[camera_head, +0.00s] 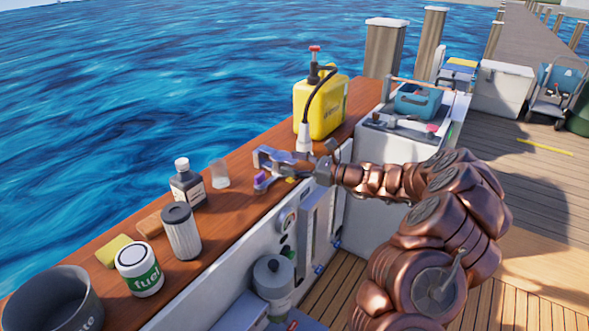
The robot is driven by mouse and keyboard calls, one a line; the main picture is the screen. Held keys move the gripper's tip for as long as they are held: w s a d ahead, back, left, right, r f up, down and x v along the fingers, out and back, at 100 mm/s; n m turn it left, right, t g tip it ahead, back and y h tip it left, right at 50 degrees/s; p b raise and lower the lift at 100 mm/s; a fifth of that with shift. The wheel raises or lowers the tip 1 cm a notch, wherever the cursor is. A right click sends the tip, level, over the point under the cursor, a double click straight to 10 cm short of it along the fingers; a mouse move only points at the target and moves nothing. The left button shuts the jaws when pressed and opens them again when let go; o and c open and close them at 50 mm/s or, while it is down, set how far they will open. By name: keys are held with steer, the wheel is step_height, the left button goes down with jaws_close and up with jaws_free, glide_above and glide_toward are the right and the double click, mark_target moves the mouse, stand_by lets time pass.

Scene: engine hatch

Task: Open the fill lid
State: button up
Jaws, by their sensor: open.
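My gripper (263,168) is at the middle of the wooden ledge (240,215), with its two fingers spread and pointing left. Nothing shows held between the fingers. A small purple piece (261,181) shows at the lower finger; I cannot tell whether it is part of the gripper or a thing on the ledge. A small yellow piece shows just under the gripper. No fill lid can be made out for certain, and the gripper and wrist hide part of the ledge. My copper arm comes in from the right.
A yellow jug (327,106) with a pump and hose stands behind the gripper. A dark bottle (187,186), clear cup (219,174), grey canister (181,232), fuel can (138,270), sponge (114,250) and dark pot (52,302) stand along the ledge to the left.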

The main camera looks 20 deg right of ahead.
mark_target(296, 162)
steer(key=w+d+f+m+t+h, duration=0.25)
steer(key=d+f+m, duration=0.2)
steer(key=d, duration=0.35)
steer(key=shift+n, duration=0.35)
steer(key=shift+s+a+f+b+x, duration=0.1)
steer(key=shift+a+x, duration=0.05)
steer(key=shift+x, duration=1)
steer(key=shift+s+a+f+b+x, duration=0.1)
steer(key=shift+x, duration=1.1)
steer(key=shift+s+a+f+b+x, duration=0.1)
steer(key=shift+a+x, duration=0.05)
steer(key=shift+x, duration=1)
steer(key=shift+c, duration=0.3)
jaws_close()
